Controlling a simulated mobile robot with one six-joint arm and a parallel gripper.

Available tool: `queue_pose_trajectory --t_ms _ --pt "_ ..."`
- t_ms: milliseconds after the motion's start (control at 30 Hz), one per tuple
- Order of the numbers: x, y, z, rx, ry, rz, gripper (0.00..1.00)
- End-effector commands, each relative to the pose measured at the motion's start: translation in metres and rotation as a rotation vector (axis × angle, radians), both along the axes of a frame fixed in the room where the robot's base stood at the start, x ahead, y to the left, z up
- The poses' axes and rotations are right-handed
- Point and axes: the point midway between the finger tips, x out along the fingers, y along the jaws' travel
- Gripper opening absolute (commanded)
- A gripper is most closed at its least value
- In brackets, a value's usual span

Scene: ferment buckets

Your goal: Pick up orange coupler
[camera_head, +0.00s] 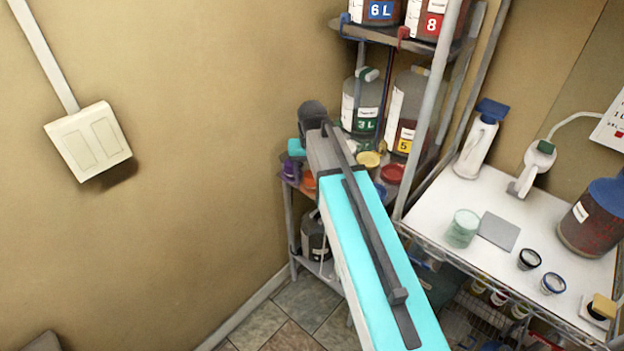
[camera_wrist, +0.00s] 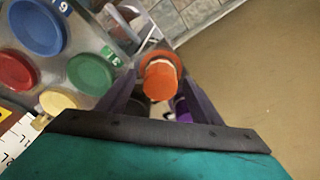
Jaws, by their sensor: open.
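The orange coupler (camera_wrist: 158,82) shows in the wrist view, with a wider orange ring behind its round end. It lies between the two dark fingers of my gripper (camera_wrist: 159,76), which are open on either side of it. I cannot tell whether either finger touches it. In the head view an orange piece (camera_head: 309,181), which looks like the coupler, shows on the shelf at the left of my arm. My arm hides much of that shelf and the fingers there.
A purple piece (camera_wrist: 183,108) is close by the right finger. Blue (camera_wrist: 37,27), green (camera_wrist: 90,74), red (camera_wrist: 17,70) and yellow (camera_wrist: 57,102) lids crowd the left of the wrist view. The rack (camera_head: 399,214) stands by the wall; a white worktop (camera_head: 477,203) is at right.

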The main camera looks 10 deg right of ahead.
Motion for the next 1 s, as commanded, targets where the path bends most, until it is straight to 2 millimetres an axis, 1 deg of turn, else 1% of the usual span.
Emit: queue_pose_trajectory --t_ms 467,567,700,767,1000 --pt "0.0000 0.0007 0.0001 0.000 0.000 0.001 0.60" --pt "-0.0001 0.0008 0.0001 0.000 0.000 0.001 0.44" --pt "-0.0001 0.0009 0.0001 0.000 0.000 0.001 0.21" --pt "-0.0001 0.0010 0.0001 0.000 0.000 0.001 0.12" --pt "0.0000 0.0012 0.0006 0.000 0.000 0.002 0.12"
